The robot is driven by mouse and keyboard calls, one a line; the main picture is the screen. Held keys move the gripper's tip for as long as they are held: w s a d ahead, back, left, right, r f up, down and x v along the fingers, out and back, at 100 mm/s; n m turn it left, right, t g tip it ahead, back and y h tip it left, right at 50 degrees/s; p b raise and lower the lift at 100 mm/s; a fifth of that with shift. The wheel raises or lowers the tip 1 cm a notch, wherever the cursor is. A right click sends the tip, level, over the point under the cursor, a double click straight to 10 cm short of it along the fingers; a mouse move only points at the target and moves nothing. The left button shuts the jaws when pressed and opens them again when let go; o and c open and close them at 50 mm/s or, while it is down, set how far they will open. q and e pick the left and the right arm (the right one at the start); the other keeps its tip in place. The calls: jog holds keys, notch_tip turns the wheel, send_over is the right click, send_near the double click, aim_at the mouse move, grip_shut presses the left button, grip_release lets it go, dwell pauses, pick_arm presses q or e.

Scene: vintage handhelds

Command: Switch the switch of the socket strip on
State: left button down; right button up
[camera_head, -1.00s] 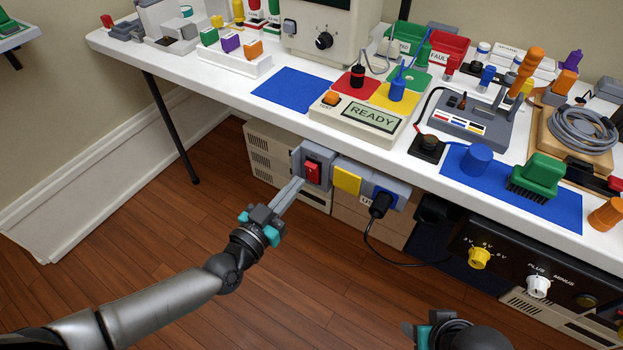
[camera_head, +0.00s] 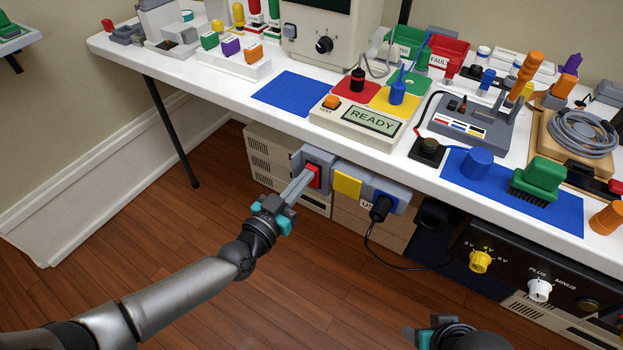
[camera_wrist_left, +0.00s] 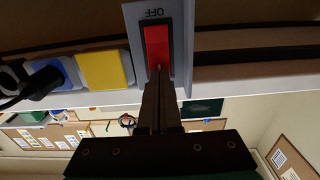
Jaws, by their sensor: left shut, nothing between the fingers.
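The socket strip (camera_head: 320,155) is mounted under the front edge of the white table. Its red rocker switch (camera_head: 315,178) is at the strip's left end, partly hidden by my fingers in the head view. In the left wrist view the red switch (camera_wrist_left: 157,42) sits in a black frame on a grey plate, with "OFF" printed upside down beyond its upper end. My left gripper (camera_head: 307,175) is shut and empty. Its fingertips (camera_wrist_left: 160,70) overlap the end of the rocker away from "OFF"; whether they press it I cannot tell. My right gripper (camera_head: 438,334) shows only partly at the bottom edge.
Beside the switch are a yellow cover (camera_head: 347,184) and a blue socket with a black plug (camera_head: 380,208), its cable hanging down. The table (camera_head: 235,100) overhangs just above the strip. A black power unit (camera_head: 520,265) is to the right. The floor in front is clear.

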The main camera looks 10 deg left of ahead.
pick_arm(q)
jog(key=shift+w, duration=0.25)
jog(key=p+v, duration=0.6)
jog(key=v, duration=1.3)
pick_arm(e)
jog(key=s+d+f+g, duration=0.1)
jog(key=s+f, duration=0.3)
jog(key=f, duration=0.7)
jog(key=shift+s+f+g, duration=0.15)
jog(key=shift+f+g, duration=0.05)
jog(key=shift+g, duration=0.2)
